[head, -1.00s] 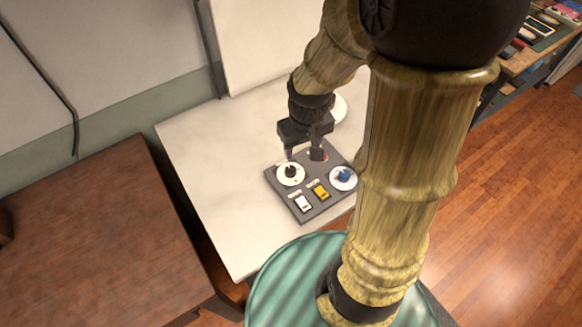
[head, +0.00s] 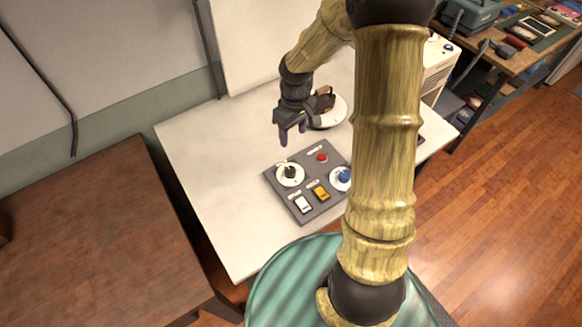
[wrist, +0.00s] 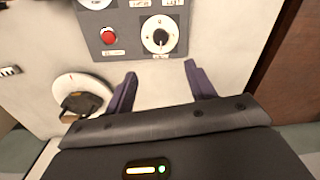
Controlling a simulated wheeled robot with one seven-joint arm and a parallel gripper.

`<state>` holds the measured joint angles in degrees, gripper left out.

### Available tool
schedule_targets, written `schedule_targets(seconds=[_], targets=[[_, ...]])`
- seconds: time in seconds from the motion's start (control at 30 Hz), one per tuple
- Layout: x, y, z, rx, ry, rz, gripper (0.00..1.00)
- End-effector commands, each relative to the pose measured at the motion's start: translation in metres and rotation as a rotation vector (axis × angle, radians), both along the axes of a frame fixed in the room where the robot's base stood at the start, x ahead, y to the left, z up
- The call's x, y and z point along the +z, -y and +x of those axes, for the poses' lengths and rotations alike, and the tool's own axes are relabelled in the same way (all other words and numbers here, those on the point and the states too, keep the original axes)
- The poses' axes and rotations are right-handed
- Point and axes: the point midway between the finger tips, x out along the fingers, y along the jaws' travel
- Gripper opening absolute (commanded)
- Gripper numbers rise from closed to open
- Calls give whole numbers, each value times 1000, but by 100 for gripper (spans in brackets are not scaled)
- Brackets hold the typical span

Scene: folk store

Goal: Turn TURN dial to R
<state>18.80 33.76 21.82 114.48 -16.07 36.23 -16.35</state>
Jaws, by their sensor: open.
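A grey control panel (head: 316,205) lies on the white table. At its left is a white round dial with a black knob (head: 290,173); this dial also shows in the wrist view (wrist: 160,35). At its right is a white dial with a blue knob (head: 343,176), partly beside my arm. The lettering is too small to read, so I cannot tell which dial is TURN or its setting. My gripper (head: 293,133) is open and empty, above the table just behind the panel, apart from the black knob. In the wrist view its fingers (wrist: 160,74) point towards that dial.
The panel has a red button (head: 322,157), a white switch (head: 303,203) and a yellow switch (head: 319,193). A brown table (head: 100,235) is at left. The white table's left part is clear.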

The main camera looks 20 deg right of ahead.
Motion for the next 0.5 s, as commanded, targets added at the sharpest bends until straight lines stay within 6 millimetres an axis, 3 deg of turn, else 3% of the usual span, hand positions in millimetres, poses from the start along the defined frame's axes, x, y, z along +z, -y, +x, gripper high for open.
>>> schedule_targets(seconds=[0.5], targets=[[-78, -4, -3, 1, -5, 1, 55]])
